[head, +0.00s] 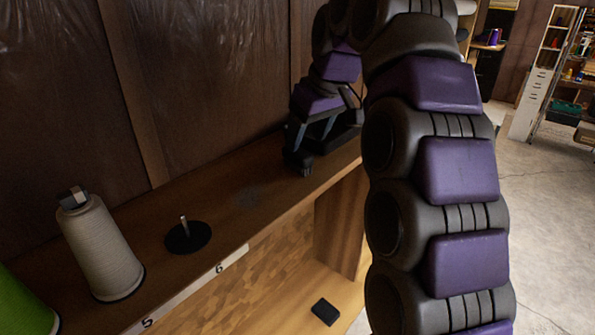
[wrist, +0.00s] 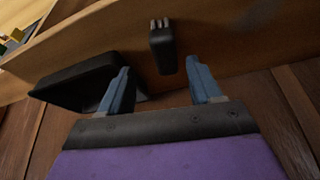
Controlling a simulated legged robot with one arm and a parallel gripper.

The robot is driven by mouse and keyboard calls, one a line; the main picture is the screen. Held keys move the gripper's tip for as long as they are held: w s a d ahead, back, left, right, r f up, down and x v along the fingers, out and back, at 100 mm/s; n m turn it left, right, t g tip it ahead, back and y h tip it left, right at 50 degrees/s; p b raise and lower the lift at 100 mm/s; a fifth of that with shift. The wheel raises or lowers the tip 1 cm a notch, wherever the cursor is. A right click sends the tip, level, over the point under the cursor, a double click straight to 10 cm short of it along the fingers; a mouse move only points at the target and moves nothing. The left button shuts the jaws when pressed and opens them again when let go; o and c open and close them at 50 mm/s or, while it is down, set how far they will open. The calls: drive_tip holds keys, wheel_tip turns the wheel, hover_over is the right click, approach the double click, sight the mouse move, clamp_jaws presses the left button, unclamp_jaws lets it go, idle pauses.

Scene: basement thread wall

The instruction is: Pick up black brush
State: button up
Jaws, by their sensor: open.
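A small black block-like object with pale prongs at one end, which looks like the black brush (wrist: 162,50), lies on the wooden shelf in the wrist view. My gripper (wrist: 158,65) is open, with its blue-grey fingers on either side of the line to it. The brush appears just beyond the fingertips, and I see no grip on it. In the head view my gripper (head: 309,145) points down over the far part of the shelf. A dark piece (head: 303,164) below the fingers may be the brush; it is partly hidden.
A black tray-like object (wrist: 82,84) sits close beside the left finger in the wrist view. On the shelf (head: 262,185) stand a grey thread cone (head: 102,250), an empty spindle (head: 187,237) and a green cone (head: 22,305). A small black item (head: 325,311) lies on the lower shelf.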

sight(299, 150)
drive_tip(key=shift+w+a+f, duration=0.2)
drive_tip(key=shift+a+f, duration=0.3)
drive_tip(key=shift+a, duration=0.05)
drive_tip(key=shift+d+f, duration=0.1)
drive_tip(key=shift+f, duration=0.4)
drive_tip(key=x, duration=0.3)
drive_tip(key=shift+w+f, duration=0.15)
drive_tip(key=shift+f, duration=0.05)
drive_tip(key=shift+a+f, duration=0.1)
drive_tip(key=shift+a, duration=0.45)
drive_tip(key=shift+d, duration=0.4)
drive_tip(key=c, duration=0.9)
drive_tip(key=shift+c, duration=0.7)
drive_tip(key=shift+a, duration=0.1)
drive_tip(key=shift+a, duration=0.15)
